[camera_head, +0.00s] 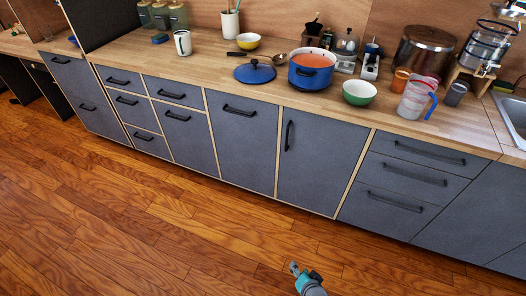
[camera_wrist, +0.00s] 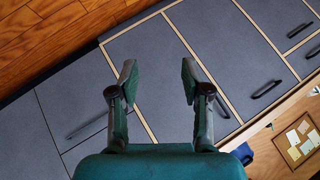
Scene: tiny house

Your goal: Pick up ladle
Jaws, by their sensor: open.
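A long utensil that looks like the ladle (camera_head: 236,54) lies on the wooden counter in the head view. Its dark handle points left and its other end is near the blue pot (camera_head: 309,78), behind the blue lid (camera_head: 255,72). My gripper (camera_head: 296,268) is low over the wood floor at the bottom of the head view, well in front of the cabinets and far from the utensil. In the wrist view my gripper (camera_wrist: 158,79) has its two fingers spread apart with nothing between them. The ladle does not show clearly in the wrist view.
The wood floor (camera_head: 150,235) in front is clear.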

